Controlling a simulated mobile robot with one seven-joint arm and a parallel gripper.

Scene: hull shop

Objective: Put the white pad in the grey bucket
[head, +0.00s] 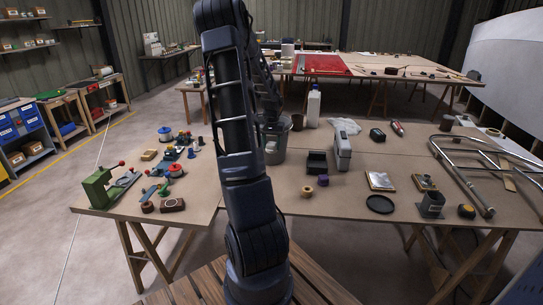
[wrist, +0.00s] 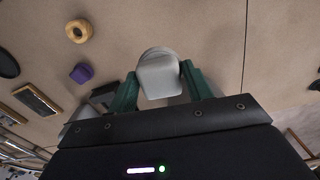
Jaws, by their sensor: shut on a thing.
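The white pad (wrist: 160,78) is pinched between the green fingers of my gripper (wrist: 160,88) in the wrist view. A rounded grey shape shows just beyond the pad in the wrist view.
A green vise (head: 98,188) and small tools fill the left table. Bent metal tubing lies at right.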

